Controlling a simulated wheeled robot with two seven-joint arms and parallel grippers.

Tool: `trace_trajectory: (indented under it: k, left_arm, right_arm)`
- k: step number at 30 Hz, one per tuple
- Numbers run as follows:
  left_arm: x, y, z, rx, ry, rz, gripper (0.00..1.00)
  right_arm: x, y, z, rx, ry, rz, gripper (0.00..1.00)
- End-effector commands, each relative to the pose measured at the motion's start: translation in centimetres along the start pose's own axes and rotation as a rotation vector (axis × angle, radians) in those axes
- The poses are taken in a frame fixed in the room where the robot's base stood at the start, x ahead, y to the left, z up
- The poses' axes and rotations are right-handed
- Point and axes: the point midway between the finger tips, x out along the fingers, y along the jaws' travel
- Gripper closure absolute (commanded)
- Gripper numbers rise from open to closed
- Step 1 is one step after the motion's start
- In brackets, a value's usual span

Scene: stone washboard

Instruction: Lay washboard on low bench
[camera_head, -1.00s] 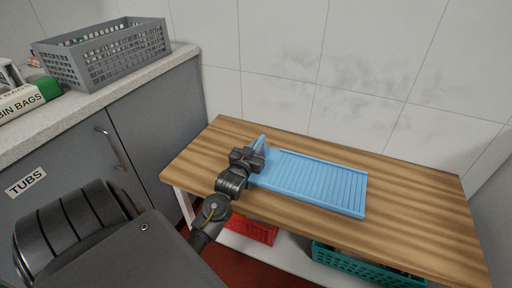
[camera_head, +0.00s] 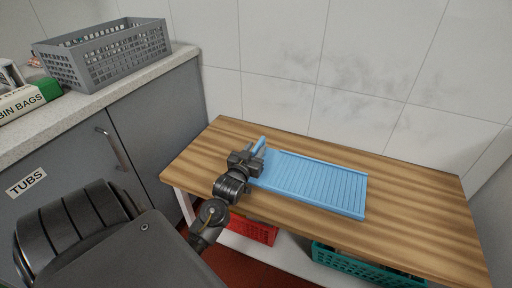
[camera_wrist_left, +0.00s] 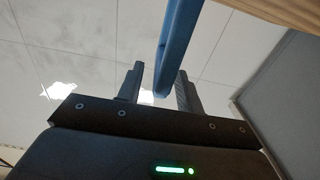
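The blue washboard (camera_head: 315,183) lies flat, ribbed side up, on the wooden top of the low bench (camera_head: 425,215). Its handle end is at the left, beside my left gripper (camera_head: 252,155). In the left wrist view the blue handle (camera_wrist_left: 178,40) reaches in between the two fingers of the left gripper (camera_wrist_left: 159,85). The fingers stand apart, with a visible gap between the left-hand finger and the handle. The gripper partly hides the handle end in the head view. My right gripper is in neither view.
A grey counter (camera_head: 185,52) with cupboards stands at the left, carrying a grey basket (camera_head: 110,62). Under the bench are a red crate (camera_head: 255,232) and a green crate (camera_head: 360,268). A tiled wall (camera_head: 290,60) is behind. The bench's right part is bare.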

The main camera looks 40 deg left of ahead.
Motion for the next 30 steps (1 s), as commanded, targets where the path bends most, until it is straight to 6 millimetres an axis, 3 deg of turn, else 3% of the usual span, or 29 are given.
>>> trace_trajectory:
  k: [9, 15, 21, 30]
  left_arm:
    - [-6.7, 0.0, -0.1, 0.001, -0.002, 0.000, 0.64]
    - [-9.7, 0.0, -0.1, 0.002, -0.001, -0.001, 0.64]
    - [-10.7, 0.0, -0.1, 0.001, 0.001, -0.001, 0.64]
    - [-10.7, 0.0, -0.1, 0.001, 0.001, -0.001, 0.64]
  right_arm:
    - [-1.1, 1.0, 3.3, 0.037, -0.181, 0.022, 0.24]
    - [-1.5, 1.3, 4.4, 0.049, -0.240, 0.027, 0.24]
    - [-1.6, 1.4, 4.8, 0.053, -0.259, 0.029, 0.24]
    - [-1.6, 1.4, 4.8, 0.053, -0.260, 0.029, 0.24]
